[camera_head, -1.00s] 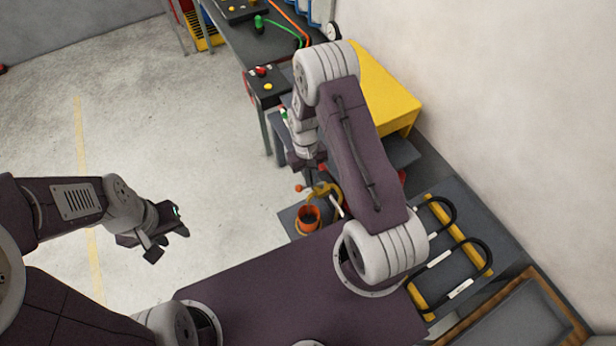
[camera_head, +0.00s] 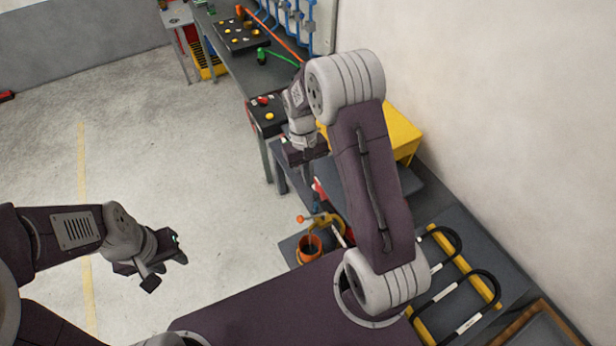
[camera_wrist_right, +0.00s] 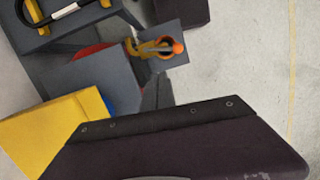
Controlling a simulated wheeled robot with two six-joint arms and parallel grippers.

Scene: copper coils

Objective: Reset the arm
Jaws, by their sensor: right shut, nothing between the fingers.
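My right arm reaches out over the work area in the head view, bent at the elbow. Its gripper (camera_head: 307,170) points down, shut and empty, left of the yellow box and above the floor side of the bench. In the right wrist view a broad dark part of my own right gripper or arm fills the bottom. My left gripper (camera_head: 168,266) hangs over bare floor at the left, holding nothing that I can see. Its fingers are too small and dark to tell whether they are open.
An orange cup with a yellow clamp-like tool (camera_head: 324,224) stands on a low grey plate, also in the right wrist view (camera_wrist_right: 158,46). A yellow box (camera_head: 402,135) is behind my right arm. Black-handled yellow bars (camera_head: 462,256) lie right. A long bench (camera_head: 236,60) runs behind.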

